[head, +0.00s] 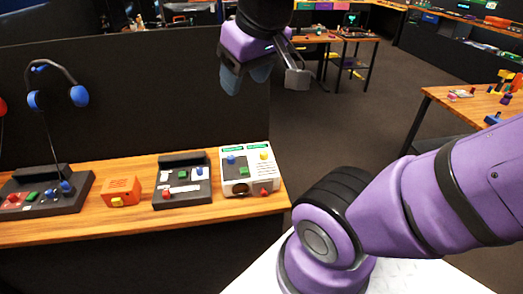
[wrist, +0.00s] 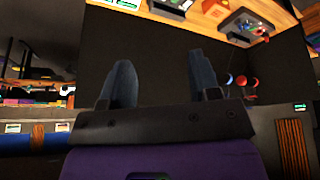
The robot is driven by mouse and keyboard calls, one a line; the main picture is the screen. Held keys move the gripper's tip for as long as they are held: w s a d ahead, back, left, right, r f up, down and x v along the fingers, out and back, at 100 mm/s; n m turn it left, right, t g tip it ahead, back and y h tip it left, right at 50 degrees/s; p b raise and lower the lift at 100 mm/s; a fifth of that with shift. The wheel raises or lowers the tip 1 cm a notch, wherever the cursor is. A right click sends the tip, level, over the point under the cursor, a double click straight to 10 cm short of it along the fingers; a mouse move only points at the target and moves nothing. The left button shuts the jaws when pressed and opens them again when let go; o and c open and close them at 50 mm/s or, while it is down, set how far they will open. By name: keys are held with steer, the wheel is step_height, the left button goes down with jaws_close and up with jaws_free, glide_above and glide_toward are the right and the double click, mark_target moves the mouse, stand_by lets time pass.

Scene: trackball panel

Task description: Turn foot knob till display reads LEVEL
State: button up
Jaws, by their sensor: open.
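A white panel box (head: 250,185) stands at the right end of the wooden bench in the head view. It has two small green displays (head: 258,147) along its far edge; their text is too small to read. On it are a blue knob, a yellow knob, a green piece and a dark round trackball (head: 240,189). A red knob (head: 264,192) is at its front right; I cannot tell which is the foot knob. My gripper (head: 247,78) is open and empty, high above and behind the box. Its fingers also show in the wrist view (wrist: 160,65), apart.
To the box's left stand a dark control panel (head: 182,190), an orange box (head: 122,191) and a larger dark panel (head: 45,192). A dark partition (head: 130,95) rises behind the bench, with headphones (head: 78,95) hanging there. The air around my gripper looks clear.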

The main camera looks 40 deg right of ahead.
steer(key=w+d+f+g, duration=0.2)
steer(key=w+d+f, duration=0.25)
steer(key=w, duration=0.35)
steer(key=n+g, duration=0.2)
steer(key=g, duration=0.1)
glide_above(264, 153)
step_height(264, 153, down, 24)
step_height(264, 153, down, 11)
steer(key=shift+w+f, duration=0.1)
steer(key=c, duration=0.9)
